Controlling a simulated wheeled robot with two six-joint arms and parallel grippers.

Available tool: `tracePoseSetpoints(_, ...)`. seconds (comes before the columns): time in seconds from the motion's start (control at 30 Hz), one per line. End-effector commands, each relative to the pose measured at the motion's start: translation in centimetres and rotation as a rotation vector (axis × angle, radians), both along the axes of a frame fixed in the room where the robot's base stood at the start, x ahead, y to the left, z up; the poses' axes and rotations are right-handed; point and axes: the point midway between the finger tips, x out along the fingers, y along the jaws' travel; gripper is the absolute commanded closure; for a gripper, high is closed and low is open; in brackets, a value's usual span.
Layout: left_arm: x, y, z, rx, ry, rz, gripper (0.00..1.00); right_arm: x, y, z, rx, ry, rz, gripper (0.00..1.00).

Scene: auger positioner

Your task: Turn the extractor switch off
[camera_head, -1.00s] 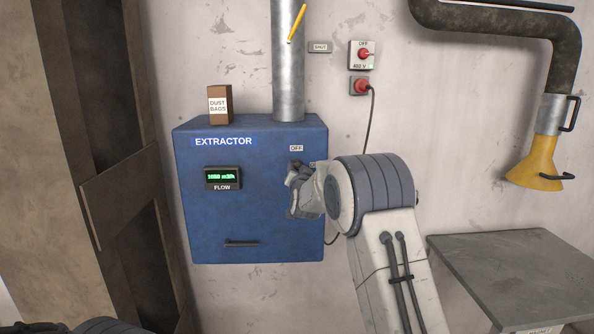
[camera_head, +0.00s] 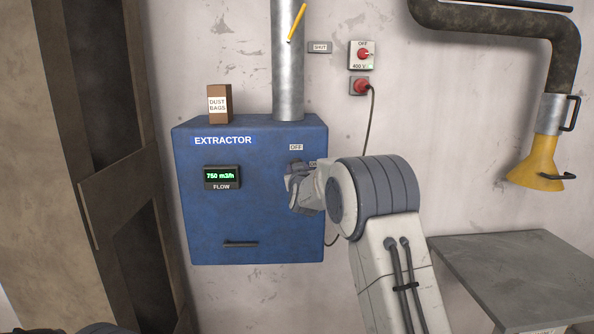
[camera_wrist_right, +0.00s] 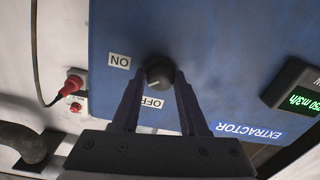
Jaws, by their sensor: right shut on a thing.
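The blue extractor box (camera_head: 250,215) hangs on the wall, with its green flow display (camera_head: 221,176) reading 750 m3/h. The extractor switch is a dark round knob (camera_wrist_right: 158,72) on its front face, seen in the right wrist view between the OFF label (camera_wrist_right: 152,103) and the ON label (camera_wrist_right: 120,60). A small light mark on the knob appears to face the OFF side. My right gripper (camera_head: 293,178) is shut on the knob, one finger on each side; it mostly hides the knob in the head view. My left gripper is out of view.
A dust bags carton (camera_head: 218,104) stands on top of the box beside the metal duct (camera_head: 286,75). A red 400 V switch (camera_head: 363,54) and plug (camera_head: 361,86) are on the wall to the right. A grey table (camera_head: 510,265) is at lower right.

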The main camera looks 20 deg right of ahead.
Motion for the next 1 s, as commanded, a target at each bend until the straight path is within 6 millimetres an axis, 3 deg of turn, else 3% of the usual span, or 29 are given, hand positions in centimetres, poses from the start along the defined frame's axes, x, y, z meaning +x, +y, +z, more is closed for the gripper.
tracePoseSetpoints(0.6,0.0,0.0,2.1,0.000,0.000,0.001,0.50,0.1,0.2,0.3,-0.556,0.157,0.002,1.00)
tracePoseSetpoints(1.0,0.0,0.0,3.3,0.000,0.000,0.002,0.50,0.1,0.2,0.2,-0.813,0.231,0.002,1.00)
